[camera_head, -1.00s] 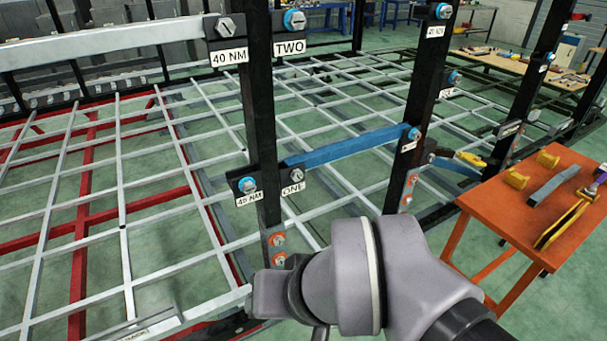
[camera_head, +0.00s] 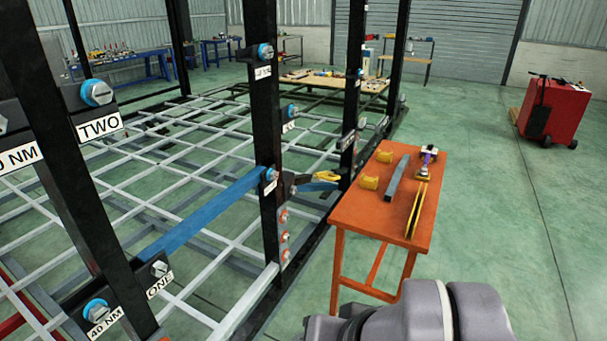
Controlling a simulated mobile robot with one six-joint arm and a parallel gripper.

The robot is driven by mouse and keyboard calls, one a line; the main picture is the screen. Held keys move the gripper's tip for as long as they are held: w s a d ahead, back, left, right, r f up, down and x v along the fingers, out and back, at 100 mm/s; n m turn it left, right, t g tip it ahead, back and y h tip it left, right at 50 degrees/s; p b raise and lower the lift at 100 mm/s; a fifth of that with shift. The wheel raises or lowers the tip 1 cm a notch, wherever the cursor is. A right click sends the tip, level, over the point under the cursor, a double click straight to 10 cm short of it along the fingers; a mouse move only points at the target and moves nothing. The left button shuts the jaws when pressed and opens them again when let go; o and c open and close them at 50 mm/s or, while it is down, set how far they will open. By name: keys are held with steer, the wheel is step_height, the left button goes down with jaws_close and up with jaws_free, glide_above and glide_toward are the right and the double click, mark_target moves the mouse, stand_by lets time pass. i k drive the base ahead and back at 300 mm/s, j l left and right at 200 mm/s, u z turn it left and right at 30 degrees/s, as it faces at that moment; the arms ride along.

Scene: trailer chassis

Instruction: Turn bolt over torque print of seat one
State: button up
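Seat one is at the lower left, marked by the ONE label (camera_head: 160,285) on a black post. The bolt over the torque print (camera_head: 96,309) has a blue ring and sits above the 40 NM print (camera_head: 103,323). A second, grey bolt (camera_head: 159,268) sits above the ONE label. A blue bar (camera_head: 205,212) runs from seat one to the post at its right. A grey rounded part of my arm shows at the bottom right, well apart from the bolt. My gripper is not in view.
Seat two, with its TWO label (camera_head: 99,126) and blue-ringed bolt (camera_head: 97,93), is at the upper left. An orange table (camera_head: 350,222) bears yellow pieces, a grey bar and tools. A red cabinet (camera_head: 556,112) stands at the right.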

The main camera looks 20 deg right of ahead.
mark_target(271, 175)
steer(key=i+j+z, duration=0.1)
steer(key=i, duration=0.3)
steer(key=i+j+z, duration=0.15)
steer(key=i+j, duration=0.15)
steer(key=i, duration=0.1)
